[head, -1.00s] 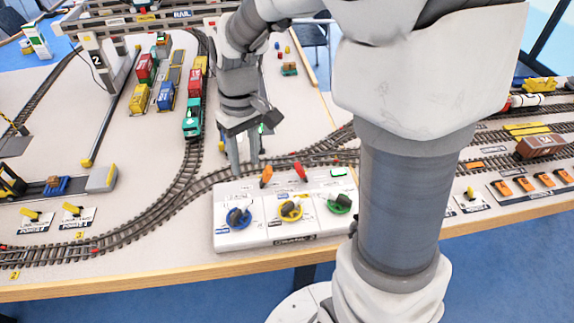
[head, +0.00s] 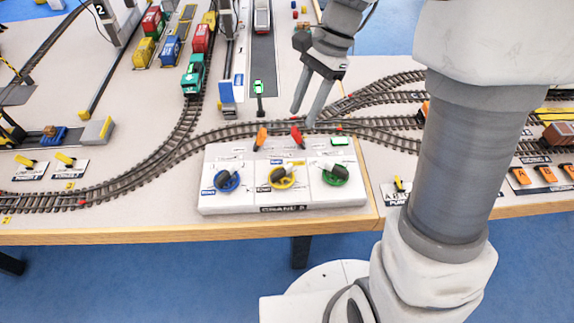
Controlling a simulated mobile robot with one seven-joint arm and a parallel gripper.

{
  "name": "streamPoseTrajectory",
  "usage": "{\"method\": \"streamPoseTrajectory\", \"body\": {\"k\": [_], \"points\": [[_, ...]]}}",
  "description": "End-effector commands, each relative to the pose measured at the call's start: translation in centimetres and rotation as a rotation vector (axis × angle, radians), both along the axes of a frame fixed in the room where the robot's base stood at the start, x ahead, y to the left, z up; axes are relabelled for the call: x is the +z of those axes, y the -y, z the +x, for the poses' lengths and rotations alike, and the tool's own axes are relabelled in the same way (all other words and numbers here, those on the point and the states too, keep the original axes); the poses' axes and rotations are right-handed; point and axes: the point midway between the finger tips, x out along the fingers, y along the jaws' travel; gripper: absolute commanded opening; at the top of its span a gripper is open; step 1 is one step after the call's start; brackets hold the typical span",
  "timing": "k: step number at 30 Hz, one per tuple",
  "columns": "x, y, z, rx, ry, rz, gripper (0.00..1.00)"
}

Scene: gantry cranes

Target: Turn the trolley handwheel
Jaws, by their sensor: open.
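A white control panel (head: 240,158) labelled CRANE stands at the table's front edge. It carries three round handwheels with dark knobs: a blue one (head: 227,181) on the left, a yellow one (head: 281,177) in the middle and a green one (head: 335,175) on the right. Their small labels are too small to read, so I cannot tell which is the trolley handwheel. My gripper (head: 303,118) points down beyond the panel's back edge, with its two fingers apart and nothing between them. In the picture its tips lie near the red lever, clear of all three handwheels.
Rails run close behind the panel. A teal locomotive (head: 193,75) with wagons stands farther back.

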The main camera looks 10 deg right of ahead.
Motion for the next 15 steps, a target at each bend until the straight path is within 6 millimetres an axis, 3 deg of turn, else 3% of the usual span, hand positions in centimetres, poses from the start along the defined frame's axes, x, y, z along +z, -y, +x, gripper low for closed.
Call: {"method": "streamPoseTrajectory", "body": {"k": [15], "points": [[-10.6,-3.6,-2.4,0.005,-0.003,-0.001,0.45]]}}
